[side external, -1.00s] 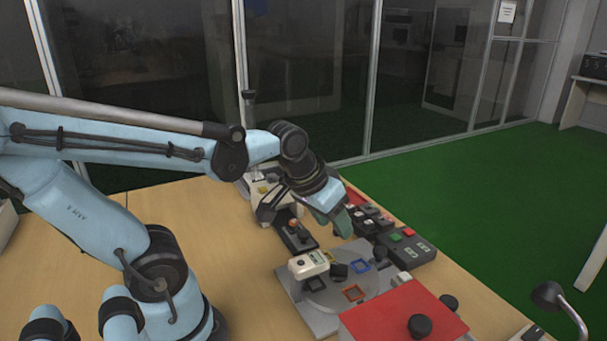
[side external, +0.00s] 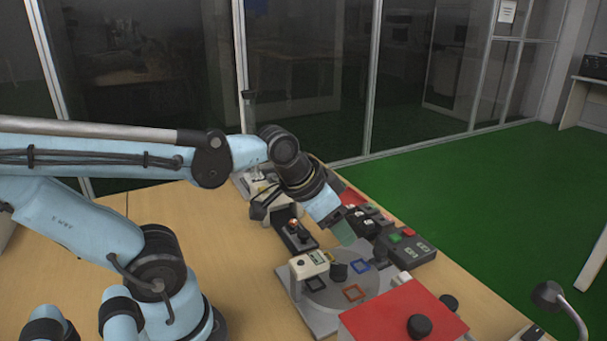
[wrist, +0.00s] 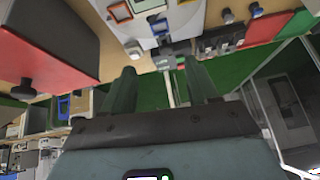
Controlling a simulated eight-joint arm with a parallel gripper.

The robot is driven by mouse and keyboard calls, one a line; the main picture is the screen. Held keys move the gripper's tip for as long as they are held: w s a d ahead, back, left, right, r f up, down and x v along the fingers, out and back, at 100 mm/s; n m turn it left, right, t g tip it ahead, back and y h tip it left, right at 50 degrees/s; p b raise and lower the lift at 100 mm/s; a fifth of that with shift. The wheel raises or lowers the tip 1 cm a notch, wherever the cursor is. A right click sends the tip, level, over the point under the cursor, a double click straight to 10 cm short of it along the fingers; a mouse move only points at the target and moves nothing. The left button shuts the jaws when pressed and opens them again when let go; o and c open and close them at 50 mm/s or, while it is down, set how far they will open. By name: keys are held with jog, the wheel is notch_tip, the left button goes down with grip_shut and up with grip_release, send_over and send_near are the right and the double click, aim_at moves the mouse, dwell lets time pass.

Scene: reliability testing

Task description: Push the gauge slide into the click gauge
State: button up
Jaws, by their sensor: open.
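A white device with a small display (side external: 310,263) stands at the left edge of a grey plate (side external: 322,322); it looks like the click gauge, but I cannot be sure. I cannot pick out the gauge slide with certainty. My gripper (side external: 345,236) hangs behind the plate in the side view, pointing down and right. In the wrist view, its two green fingers (wrist: 161,88) are spread apart, with nothing visible gripped between them.
A red-topped box with a black knob (side external: 420,326) stands in front right of the plate. A dark button box (side external: 408,247) stands to the right, near the table edge. The left tabletop is mostly clear.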

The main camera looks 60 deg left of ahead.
jog(key=w+a+r+m+g, duration=0.1)
jog(key=a+m+g, duration=0.25)
jog(key=a, duration=0.35)
jog(key=m+g, duration=0.3)
jog(key=m, duration=0.2)
send_near(304, 233)
jog(key=shift+a+f, duration=0.15)
jog(key=shift+f, duration=4.1)
grip_shut()
